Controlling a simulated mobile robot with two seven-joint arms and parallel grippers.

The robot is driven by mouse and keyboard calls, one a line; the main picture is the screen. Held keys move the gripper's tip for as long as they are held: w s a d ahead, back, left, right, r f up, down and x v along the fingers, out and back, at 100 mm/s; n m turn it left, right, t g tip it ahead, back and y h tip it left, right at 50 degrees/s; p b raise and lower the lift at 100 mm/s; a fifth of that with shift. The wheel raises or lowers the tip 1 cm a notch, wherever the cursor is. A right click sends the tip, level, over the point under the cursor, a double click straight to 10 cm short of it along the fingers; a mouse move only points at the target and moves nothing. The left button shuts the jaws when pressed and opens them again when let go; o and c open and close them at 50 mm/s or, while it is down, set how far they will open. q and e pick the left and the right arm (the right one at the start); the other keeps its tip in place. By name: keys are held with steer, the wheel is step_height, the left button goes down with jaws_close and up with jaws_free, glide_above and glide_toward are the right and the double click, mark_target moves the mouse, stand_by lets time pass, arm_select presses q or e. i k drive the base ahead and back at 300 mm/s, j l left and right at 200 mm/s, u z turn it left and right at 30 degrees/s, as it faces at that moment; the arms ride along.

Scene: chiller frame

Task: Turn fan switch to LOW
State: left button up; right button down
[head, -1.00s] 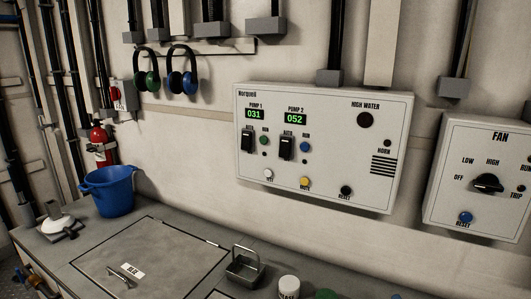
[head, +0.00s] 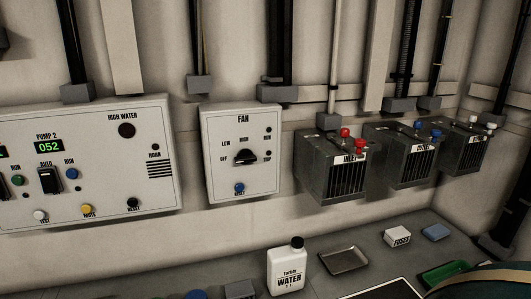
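The fan box (head: 242,182) is a light grey panel on the wall, left of the picture's middle in the head view. Its black rotary fan switch (head: 245,157) sits at the centre of the panel, with OFF, LOW and HIGH labels around its left and top. I cannot tell for sure which label the knob points at. Neither of my grippers shows in the head view.
The pump panel (head: 90,190) hangs left of the fan box. Grey boxes with red, blue and white knobs (head: 333,172) hang to the right. On the counter below stand a white water bottle (head: 287,270), a metal tray (head: 344,261) and a blue sponge-like block (head: 435,232).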

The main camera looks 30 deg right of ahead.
mark_target(244, 156)
steer(key=z, duration=0.95)
